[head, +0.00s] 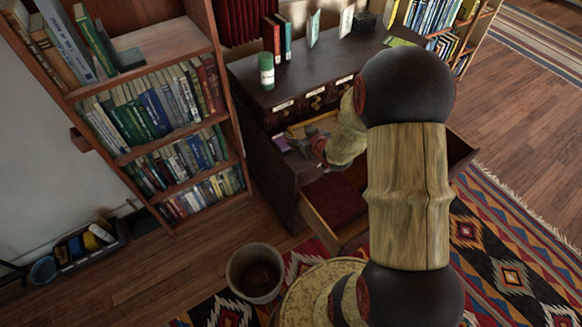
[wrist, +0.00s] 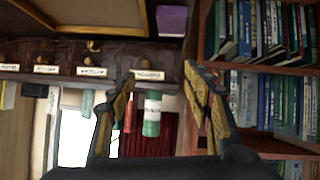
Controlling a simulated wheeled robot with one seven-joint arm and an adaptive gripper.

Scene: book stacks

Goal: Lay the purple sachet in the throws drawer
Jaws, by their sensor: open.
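The purple sachet (head: 282,144) lies at the left end of a surface below the small labelled drawers. In the wrist view the purple sachet (wrist: 172,20) is at the top, just right of a yellow-edged frame. My gripper (head: 306,142) is close to the right of the sachet in the head view, apart from it as far as I can tell. In the wrist view my gripper (wrist: 160,74) has its fingers spread, with nothing between them. A large drawer (head: 318,222) stands pulled out below, with dark red cloth (head: 334,198) inside; its label is not visible.
A green and white canister (head: 266,71) and upright books (head: 277,38) stand on the dark cabinet top (head: 300,85). A tall bookcase (head: 150,150) closes off the left side. A bin (head: 255,272) stands on the floor in front. My arm hides the drawer's right part.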

